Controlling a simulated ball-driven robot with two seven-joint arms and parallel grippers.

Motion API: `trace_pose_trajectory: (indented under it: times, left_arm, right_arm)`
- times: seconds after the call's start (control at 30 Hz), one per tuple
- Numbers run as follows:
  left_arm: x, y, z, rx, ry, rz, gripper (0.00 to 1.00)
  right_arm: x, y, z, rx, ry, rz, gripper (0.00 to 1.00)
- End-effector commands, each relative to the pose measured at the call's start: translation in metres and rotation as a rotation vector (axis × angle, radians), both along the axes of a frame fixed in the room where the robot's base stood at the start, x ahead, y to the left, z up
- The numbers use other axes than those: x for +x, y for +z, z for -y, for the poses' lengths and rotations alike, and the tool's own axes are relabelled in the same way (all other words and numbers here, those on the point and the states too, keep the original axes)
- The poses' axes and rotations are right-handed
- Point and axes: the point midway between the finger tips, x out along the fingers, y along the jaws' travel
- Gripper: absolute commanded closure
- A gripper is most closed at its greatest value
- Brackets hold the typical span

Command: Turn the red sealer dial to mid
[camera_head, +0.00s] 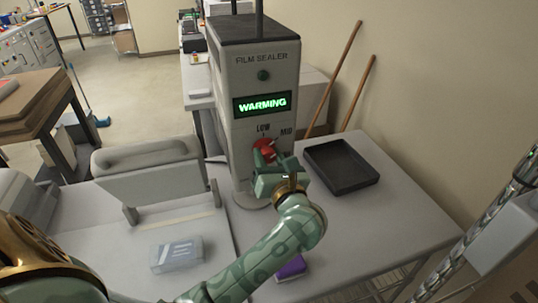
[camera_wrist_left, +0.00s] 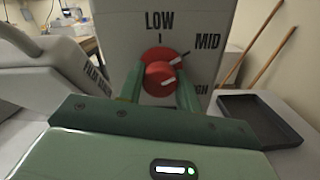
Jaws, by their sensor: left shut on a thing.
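The grey film sealer (camera_head: 265,110) stands on the table, and its green display (camera_head: 262,104) reads WARMING. The red dial (camera_head: 262,143) is on its front, with LOW printed above and MID to the upper right. In the left wrist view, the dial (camera_wrist_left: 158,57) has a white pointer line aimed up and right, roughly in line with the MID tick. A third label at lower right is partly hidden. My left gripper (camera_head: 268,160) is shut on the dial; in the wrist view its green fingers (camera_wrist_left: 160,88) lie on either side of the knob. My right gripper is not seen.
A black tray (camera_head: 342,166) sits right of the sealer. A grey hinged machine (camera_head: 150,173) stands to the left. A clear-and-blue pack (camera_head: 176,255) and a purple item (camera_head: 291,268) lie at the front. Two wooden handles (camera_head: 340,75) lean on the wall behind.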

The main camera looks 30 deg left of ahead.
Motion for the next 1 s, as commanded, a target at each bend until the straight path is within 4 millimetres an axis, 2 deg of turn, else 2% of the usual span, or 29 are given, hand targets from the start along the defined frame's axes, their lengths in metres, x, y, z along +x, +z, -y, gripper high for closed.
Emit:
trace_pose_trajectory:
  times: [0.47, 0.5, 0.57, 1.0]
  left_arm:
    - [-0.0002, -0.0016, -0.0004, 0.008, 0.001, -0.014, 0.89]
    - [-0.0002, -0.0016, -0.0004, 0.008, 0.001, -0.014, 0.60]
    - [-0.0002, -0.0015, -0.0004, 0.008, 0.001, -0.014, 0.45]
    - [0.0011, -0.0022, 0.0046, 0.007, 0.001, -0.011, 0.45]
  right_arm:
    - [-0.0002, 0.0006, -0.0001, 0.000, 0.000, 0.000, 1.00]
    - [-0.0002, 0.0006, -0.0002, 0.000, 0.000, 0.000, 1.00]
    - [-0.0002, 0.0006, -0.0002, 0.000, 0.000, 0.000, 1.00]
    - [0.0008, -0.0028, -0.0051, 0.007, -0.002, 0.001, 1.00]
